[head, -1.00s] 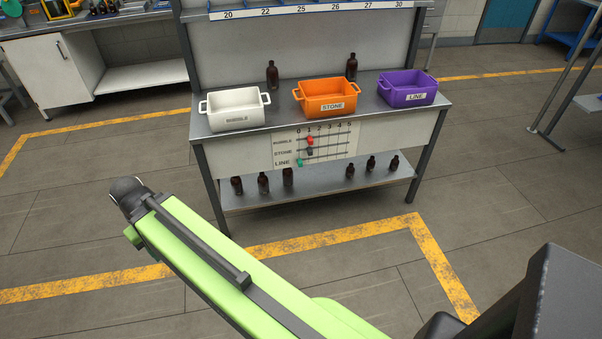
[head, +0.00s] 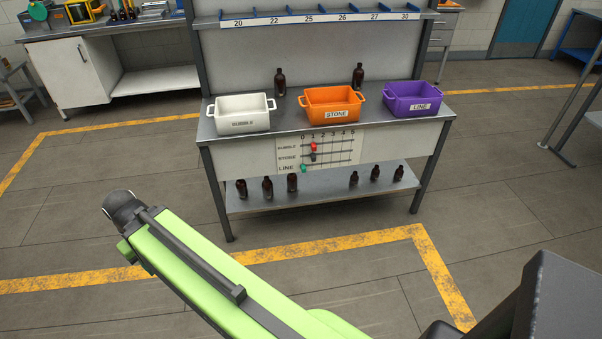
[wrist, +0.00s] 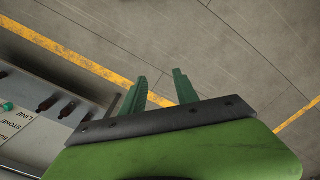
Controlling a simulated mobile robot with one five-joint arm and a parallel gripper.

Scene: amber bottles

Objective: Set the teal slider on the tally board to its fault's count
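The tally board (head: 345,163) hangs on the front of the bench, with rows BUBBLE, STONE and LINE and columns 0 to 5. The teal slider (head: 304,168) is on the LINE row at 0. The red slider (head: 314,147) on BUBBLE and the dark grey slider (head: 313,157) on STONE both stand near 1. In the wrist view the teal slider (wrist: 8,106) shows at the left edge, beside part of the board (wrist: 18,122). My gripper (wrist: 160,90) has its two green fingers apart with nothing between them, over the floor, well away from the board. The fingers are not visible in the head view.
A white BUBBLE bin (head: 242,113), orange STONE bin (head: 332,104) and purple LINE bin (head: 412,98) stand on the bench; their contents are hidden. Two amber bottles (head: 280,82) (head: 358,76) stand behind them. Several more (head: 267,187) are on the lower shelf. The floor before the bench is clear.

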